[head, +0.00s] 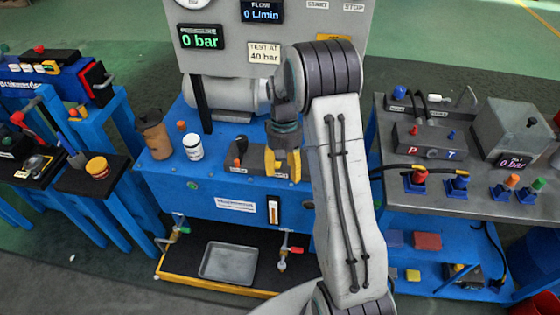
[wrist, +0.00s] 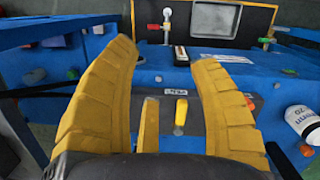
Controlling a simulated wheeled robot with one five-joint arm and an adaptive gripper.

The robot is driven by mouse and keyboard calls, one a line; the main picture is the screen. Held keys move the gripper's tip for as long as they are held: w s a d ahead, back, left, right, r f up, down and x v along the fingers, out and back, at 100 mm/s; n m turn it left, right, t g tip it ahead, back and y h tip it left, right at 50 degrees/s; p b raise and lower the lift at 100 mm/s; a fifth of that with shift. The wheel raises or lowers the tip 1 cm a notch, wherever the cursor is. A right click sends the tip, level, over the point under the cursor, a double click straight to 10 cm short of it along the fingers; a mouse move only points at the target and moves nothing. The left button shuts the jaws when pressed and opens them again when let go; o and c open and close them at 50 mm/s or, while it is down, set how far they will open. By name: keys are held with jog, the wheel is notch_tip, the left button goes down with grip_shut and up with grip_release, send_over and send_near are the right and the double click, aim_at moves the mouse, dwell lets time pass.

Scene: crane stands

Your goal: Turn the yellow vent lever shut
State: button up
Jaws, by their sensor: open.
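The yellow vent lever (wrist: 180,116) shows in the wrist view as a short upright handle with a rounded top, below a small label. It stands between the two broad yellow fingers of my gripper (wrist: 163,58), nearer the right one, with a visible gap on each side. The fingers are spread and hold nothing. In the head view my gripper (head: 283,170) points down at the right end of a dark valve block (head: 248,169) on the blue bench. There the fingers hide the vent lever. Whether they touch the block cannot be told.
A black lever (head: 240,148) stands at the block's left. A white bottle (head: 193,147) and a brown container (head: 154,132) stand farther left. A grey gauge panel (head: 225,30) reading 0 bar rises behind. A grey side bench (head: 450,178) with fittings is at right.

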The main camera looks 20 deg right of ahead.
jog(key=w+d+f+m, duration=0.1)
jog(key=w, duration=0.2)
jog(key=w+d+f+t, duration=0.1)
jog(key=w, duration=0.3)
jog(key=w+d+f+m, duration=0.1)
jog(key=w, duration=0.3)
jog(key=shift+d+f+m+t, duration=0.3)
jog(key=shift+d+f, duration=0.1)
jog(key=shift+w+d+r+m, duration=0.1)
jog(key=shift+w+r+m, duration=0.2)
jog(key=shift+w, duration=0.15)
jog(key=shift+f, duration=3.55)
jog(key=shift+o, duration=0.2)
grip_shut()
